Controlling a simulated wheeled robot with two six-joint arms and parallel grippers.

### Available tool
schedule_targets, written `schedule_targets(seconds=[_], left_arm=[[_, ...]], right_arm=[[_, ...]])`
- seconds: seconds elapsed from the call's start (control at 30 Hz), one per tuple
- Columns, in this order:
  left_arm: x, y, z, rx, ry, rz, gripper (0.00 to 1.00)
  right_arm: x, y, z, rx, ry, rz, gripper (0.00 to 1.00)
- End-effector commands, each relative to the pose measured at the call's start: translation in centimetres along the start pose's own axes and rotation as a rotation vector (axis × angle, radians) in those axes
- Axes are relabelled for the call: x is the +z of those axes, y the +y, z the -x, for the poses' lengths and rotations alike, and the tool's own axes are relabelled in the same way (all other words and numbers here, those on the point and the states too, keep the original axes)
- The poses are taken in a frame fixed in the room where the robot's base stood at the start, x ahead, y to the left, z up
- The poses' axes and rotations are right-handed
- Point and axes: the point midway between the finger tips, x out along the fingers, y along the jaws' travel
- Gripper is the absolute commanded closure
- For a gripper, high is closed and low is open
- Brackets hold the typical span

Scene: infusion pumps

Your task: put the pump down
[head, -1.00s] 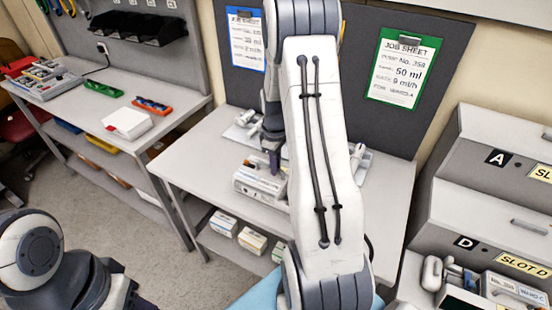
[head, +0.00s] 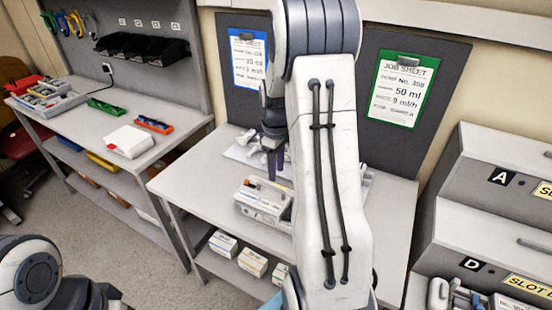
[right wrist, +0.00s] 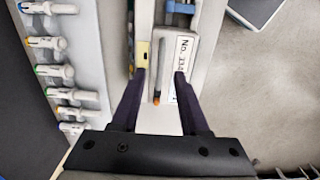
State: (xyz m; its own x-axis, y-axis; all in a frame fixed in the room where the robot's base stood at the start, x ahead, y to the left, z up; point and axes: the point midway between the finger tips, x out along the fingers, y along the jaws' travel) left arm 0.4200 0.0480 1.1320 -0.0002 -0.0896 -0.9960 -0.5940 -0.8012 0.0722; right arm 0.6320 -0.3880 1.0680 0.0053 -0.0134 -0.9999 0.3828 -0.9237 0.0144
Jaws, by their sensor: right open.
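The pump (head: 260,208), a pale box, rests on the middle table, partly hidden behind my right arm. In the right wrist view the pump (right wrist: 181,55) shows a label reading "No. 334" and an orange tip near its end. My right gripper (head: 274,162) is above the pump, with its fingers pointing down and apart from it. In the right wrist view the right gripper (right wrist: 160,74) is open, and nothing is clasped between its fingers. My left arm shows only at the bottom left; its gripper is out of view.
A rack with several syringes (right wrist: 47,70) lies beside the pump. Small boxes (head: 252,262) are on the shelf below. Job sheets (head: 402,90) hang behind. Slot units (head: 485,230) stand at right. The table's front left (head: 195,180) is clear.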

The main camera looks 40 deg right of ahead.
Motion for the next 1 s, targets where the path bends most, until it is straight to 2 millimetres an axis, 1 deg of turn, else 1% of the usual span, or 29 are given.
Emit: schedule_targets(seconds=[0.03, 0.1, 0.23, 0.37, 0.53, 0.57, 0.63, 0.67, 0.77, 0.8, 0.83, 0.87, 0.9, 0.93, 0.97, 1.0], left_arm=[[0.0, 0.0, -0.2, 0.000, 0.000, 0.000, 0.50], [0.0, 0.0, -0.4, 0.000, 0.000, 0.000, 0.50], [0.0, 0.0, -0.5, 0.000, 0.000, 0.000, 0.50], [0.0, 0.0, -0.5, 0.000, 0.000, 0.000, 0.50], [0.0, 0.0, -0.5, 0.000, 0.000, 0.000, 0.50], [0.0, 0.0, -0.5, 0.000, 0.000, 0.000, 0.50], [0.0, 0.0, -0.5, 0.000, 0.000, 0.000, 0.50], [0.0, 0.0, -0.5, 0.000, 0.000, 0.000, 0.50], [0.0, 0.0, -0.5, 0.000, 0.000, 0.000, 0.50], [0.0, 0.0, -0.5, 0.000, 0.000, 0.000, 0.50], [0.0, 0.0, -0.5, 0.000, 0.000, 0.000, 0.50], [0.0, 0.0, -0.5, 0.000, 0.000, 0.000, 0.50], [0.0, 0.0, -0.5, 0.000, 0.000, 0.000, 0.50], [0.0, 0.0, -0.5, 0.000, 0.000, 0.000, 0.50], [0.0, 0.0, -0.5, 0.000, 0.000, 0.000, 0.50], [0.0, 0.0, -0.5, 0.000, 0.000, 0.000, 0.50]], right_arm=[[-0.1, 0.1, 1.1, 0.005, 0.004, 0.000, 0.55], [-0.1, 0.1, 2.4, 0.004, 0.003, 0.000, 0.55], [-0.1, 0.1, 4.1, 0.002, 0.002, 0.000, 0.55], [0.0, 0.0, 5.0, -0.001, 0.000, 0.001, 0.55], [-0.1, -0.1, 5.2, -0.001, 0.000, 0.002, 0.55], [-0.2, -0.4, 5.3, -0.001, 0.000, 0.004, 0.55], [-1.1, -1.9, 5.5, -0.001, 0.004, 0.017, 0.55], [-1.7, -2.9, 5.7, -0.002, 0.006, 0.025, 0.55], [-3.8, -8.6, 6.5, -0.005, 0.019, 0.061, 0.55], [-4.5, -11.5, 6.8, -0.008, 0.026, 0.079, 0.55], [-4.9, -13.9, 7.1, -0.012, 0.030, 0.090, 0.55], [-5.0, -16.3, 7.3, -0.015, 0.034, 0.104, 0.55], [-5.0, -19.4, 7.5, -0.021, 0.039, 0.120, 0.55], [-4.7, -21.6, 7.6, -0.025, 0.043, 0.133, 0.55], [-4.3, -23.8, 7.7, -0.030, 0.047, 0.144, 0.55], [-3.5, -26.6, 7.7, -0.038, 0.049, 0.159, 0.55]])
